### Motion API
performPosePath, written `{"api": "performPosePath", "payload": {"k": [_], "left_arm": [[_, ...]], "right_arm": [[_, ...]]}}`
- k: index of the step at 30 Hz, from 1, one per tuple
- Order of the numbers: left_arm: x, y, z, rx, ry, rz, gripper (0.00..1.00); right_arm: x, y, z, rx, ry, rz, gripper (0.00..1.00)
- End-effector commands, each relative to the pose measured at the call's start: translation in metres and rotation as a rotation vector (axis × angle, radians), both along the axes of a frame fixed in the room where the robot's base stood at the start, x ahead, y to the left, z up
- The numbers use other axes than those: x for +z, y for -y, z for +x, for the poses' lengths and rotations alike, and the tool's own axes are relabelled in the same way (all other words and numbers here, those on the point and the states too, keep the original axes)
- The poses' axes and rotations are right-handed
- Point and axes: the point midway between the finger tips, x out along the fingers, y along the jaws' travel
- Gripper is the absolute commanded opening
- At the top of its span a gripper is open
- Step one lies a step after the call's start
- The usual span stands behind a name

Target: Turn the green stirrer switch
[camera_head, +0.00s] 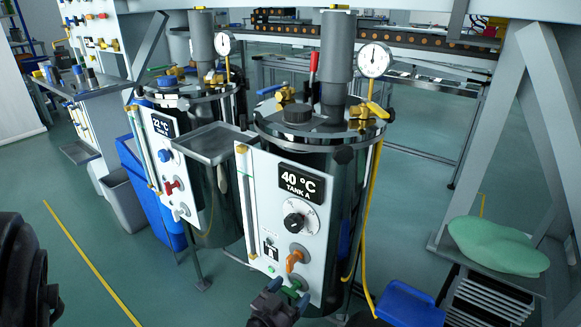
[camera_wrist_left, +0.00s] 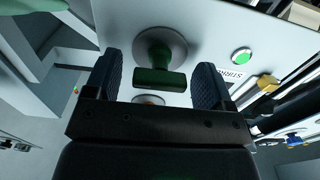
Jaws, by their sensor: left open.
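The green stirrer switch (camera_head: 294,285) sits low on the white front panel of Tank A, below an orange switch (camera_head: 294,261). In the left wrist view the green switch (camera_wrist_left: 159,77) shows as a bar handle on a round grey base. My left gripper (camera_head: 283,292) is at the panel's lower edge, partly covering the switch's surroundings. In the left wrist view the open fingers of my left gripper (camera_wrist_left: 160,64) stand on either side of the handle, with a gap on each side. My right gripper is not in view.
A green indicator (camera_wrist_left: 242,55) and a partly readable label (camera_wrist_left: 237,73) are beside the switch. A black dial (camera_head: 297,221) is higher on the panel. Yellow hoses (camera_head: 367,215) hang at the tank's right. A second tank panel (camera_head: 163,150) stands to the left.

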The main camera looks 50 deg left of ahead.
Motion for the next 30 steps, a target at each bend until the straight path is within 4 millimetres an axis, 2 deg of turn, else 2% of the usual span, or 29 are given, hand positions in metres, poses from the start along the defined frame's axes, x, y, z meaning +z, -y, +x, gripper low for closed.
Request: {"api": "performPosePath", "payload": {"k": [6,7,16,23,30], "left_arm": [[0.0003,-0.0002,0.0004,0.000,0.000,0.000,0.77],[0.0003,-0.0002,0.0004,0.000,0.000,0.000,0.74],[0.0002,-0.0001,0.0001,0.000,0.000,0.000,0.28],[0.0007,0.0000,0.0002,0.000,0.005,-0.015,0.27],[0.0022,0.0001,0.0008,0.000,0.030,-0.116,0.27]], "right_arm": [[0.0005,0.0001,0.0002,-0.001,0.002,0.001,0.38],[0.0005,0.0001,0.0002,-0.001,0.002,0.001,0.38],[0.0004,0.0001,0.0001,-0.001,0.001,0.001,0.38],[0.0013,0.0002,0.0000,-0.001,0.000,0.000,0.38],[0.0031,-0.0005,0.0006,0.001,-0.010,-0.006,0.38]]}}
